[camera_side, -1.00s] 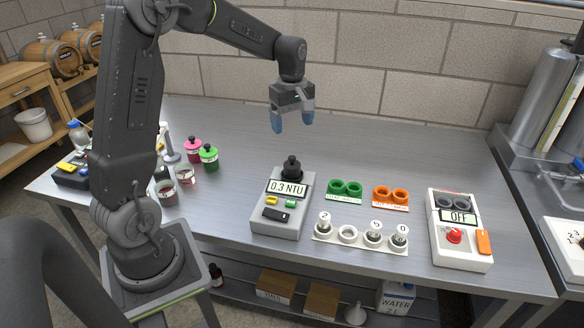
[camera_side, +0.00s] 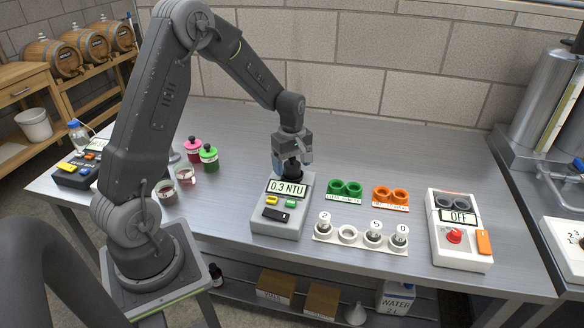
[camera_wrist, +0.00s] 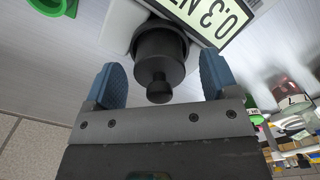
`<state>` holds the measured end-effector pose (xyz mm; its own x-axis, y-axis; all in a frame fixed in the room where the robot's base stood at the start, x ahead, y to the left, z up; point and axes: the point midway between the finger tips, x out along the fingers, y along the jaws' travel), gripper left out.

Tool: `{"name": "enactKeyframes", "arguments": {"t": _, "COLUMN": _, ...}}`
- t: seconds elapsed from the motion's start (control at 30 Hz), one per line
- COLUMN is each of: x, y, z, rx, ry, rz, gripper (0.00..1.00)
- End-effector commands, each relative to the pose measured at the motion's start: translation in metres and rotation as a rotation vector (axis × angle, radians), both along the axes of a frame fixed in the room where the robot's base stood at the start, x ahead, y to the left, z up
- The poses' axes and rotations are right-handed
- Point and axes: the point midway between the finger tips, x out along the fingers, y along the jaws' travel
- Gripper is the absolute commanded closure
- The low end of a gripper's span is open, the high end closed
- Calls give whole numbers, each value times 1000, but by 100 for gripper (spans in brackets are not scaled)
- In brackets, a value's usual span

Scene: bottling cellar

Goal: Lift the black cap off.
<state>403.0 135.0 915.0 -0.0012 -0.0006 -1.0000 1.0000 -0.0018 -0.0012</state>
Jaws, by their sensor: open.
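The black cap (camera_wrist: 160,62) with its small knob sits on top of the grey turbidity meter (camera_side: 277,229), whose display (camera_side: 289,188) reads 0.3 NTU. My gripper (camera_wrist: 161,86) is open, with one blue finger on each side of the cap's knob end and a gap on both sides. In the side view my gripper (camera_side: 292,166) is low over the meter's back and hides much of the cap (camera_side: 292,176).
A white device (camera_side: 459,245) showing OFF is farther right. Pink (camera_side: 193,149) and green-capped (camera_side: 208,156) bottles stand to the left.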

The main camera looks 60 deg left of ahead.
Motion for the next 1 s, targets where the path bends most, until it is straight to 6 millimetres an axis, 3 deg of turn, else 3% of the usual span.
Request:
{"name": "enactKeyframes", "arguments": {"t": 0.1, "x": 0, "y": 0, "z": -10, "rx": -1, "ry": 1, "rz": 0, "gripper": 20}}
{"name": "enactKeyframes", "arguments": {"t": 0.37, "x": 0, "y": 0, "z": -11, "rx": 0, "ry": -2, "rz": 0, "gripper": 21}}
{"name": "enactKeyframes", "arguments": {"t": 0.9, "x": 0, "y": 0, "z": -11, "rx": 0, "ry": -1, "rz": 0, "gripper": 72}}
{"name": "enactKeyframes", "arguments": {"t": 1.0, "x": 0, "y": 0, "z": -11, "rx": 0, "ry": -2, "rz": 0, "gripper": 77}}
